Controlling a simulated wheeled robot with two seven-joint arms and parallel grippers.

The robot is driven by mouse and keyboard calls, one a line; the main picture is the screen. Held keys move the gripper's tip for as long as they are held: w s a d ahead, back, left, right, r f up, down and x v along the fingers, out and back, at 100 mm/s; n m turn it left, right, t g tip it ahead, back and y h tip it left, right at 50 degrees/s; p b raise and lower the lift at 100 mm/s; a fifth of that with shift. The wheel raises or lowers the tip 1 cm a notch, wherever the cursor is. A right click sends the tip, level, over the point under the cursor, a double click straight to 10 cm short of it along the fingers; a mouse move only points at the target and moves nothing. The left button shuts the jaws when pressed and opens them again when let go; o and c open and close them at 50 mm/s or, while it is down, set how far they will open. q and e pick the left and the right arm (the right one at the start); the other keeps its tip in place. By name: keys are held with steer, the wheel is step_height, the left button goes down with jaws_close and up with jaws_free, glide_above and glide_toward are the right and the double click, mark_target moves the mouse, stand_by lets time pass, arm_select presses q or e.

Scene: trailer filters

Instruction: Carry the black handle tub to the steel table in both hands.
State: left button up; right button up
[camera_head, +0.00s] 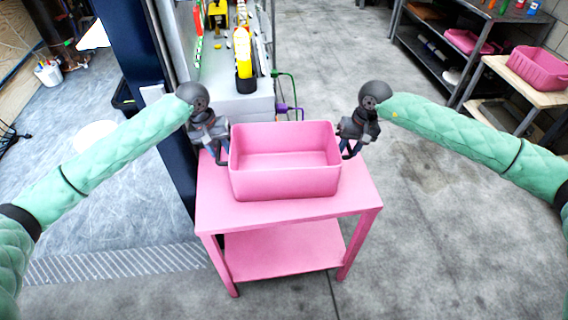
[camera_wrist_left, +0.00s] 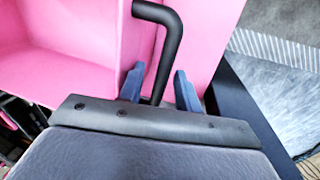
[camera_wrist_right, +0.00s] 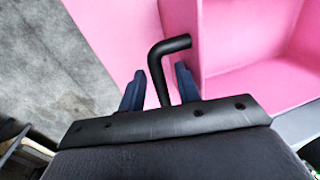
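A pink tub (camera_head: 285,182) with black handles on its two ends stands upright on a small pink table (camera_head: 285,213). My left gripper (camera_head: 218,152) is at the tub's left end. In the left wrist view its blue fingers stand apart on either side of the black handle (camera_wrist_left: 168,50), with gaps showing. My right gripper (camera_head: 349,150) is at the tub's right end. In the right wrist view its fingers also stand apart around the other black handle (camera_wrist_right: 158,72). The tub is empty inside. I cannot tell which surface is the steel table.
A grey machine bench (camera_head: 225,100) with yellow items stands directly behind the pink table. A dark shelf rack (camera_head: 440,60) and a wooden table with another pink tub (camera_head: 540,68) stand at the upper right. Grey floor is clear to the right and front.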

arm_select(q)
jaws_close()
arm_select(e)
jaws_close()
arm_select(q)
steer(key=shift+r, duration=0.25)
arm_select(e)
steer(key=shift+r, duration=0.2)
